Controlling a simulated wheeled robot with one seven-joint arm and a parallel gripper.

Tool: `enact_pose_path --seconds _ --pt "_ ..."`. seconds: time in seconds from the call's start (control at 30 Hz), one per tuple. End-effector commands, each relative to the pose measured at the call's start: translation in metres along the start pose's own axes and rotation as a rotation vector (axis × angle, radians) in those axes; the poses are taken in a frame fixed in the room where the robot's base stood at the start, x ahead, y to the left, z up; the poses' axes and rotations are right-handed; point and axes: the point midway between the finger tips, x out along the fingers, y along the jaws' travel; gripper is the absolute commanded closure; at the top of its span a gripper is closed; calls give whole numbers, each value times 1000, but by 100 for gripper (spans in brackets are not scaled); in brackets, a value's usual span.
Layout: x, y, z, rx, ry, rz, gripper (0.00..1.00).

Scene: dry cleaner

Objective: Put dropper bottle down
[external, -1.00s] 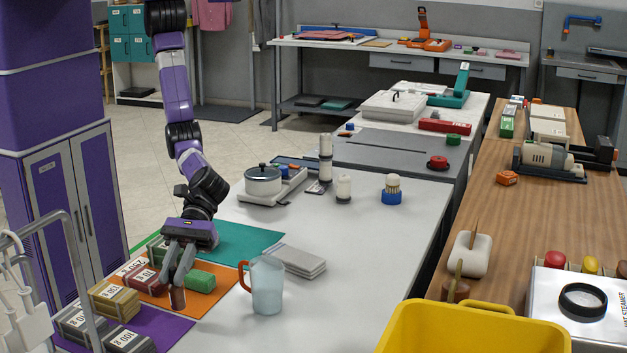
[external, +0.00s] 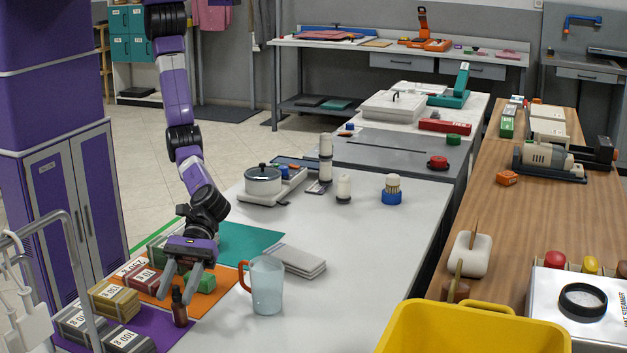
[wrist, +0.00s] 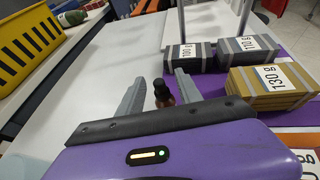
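The dropper bottle (external: 179,309) is small and dark brown with a black dropper top. It appears to stand upright on the purple mat (external: 164,331) near the mat's right edge. My gripper (external: 174,299) is open above it, its fingers spread on both sides of the bottle's top. In the wrist view the bottle (wrist: 163,94) shows between the two fingers, with gaps on both sides. The lower part of the bottle is hidden there behind the gripper body.
Weight-labelled blocks (external: 115,299) sit left of the bottle on the purple and orange mats. A clear jug with an orange handle (external: 266,286) stands to the right.

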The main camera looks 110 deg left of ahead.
Motion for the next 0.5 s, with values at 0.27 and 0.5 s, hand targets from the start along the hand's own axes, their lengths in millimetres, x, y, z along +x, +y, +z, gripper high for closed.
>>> enact_pose_path --seconds 0.27,0.5 --pt "-1 0 2 0 -1 0 59" --pt "-25 0 4 -1 -1 1 59"
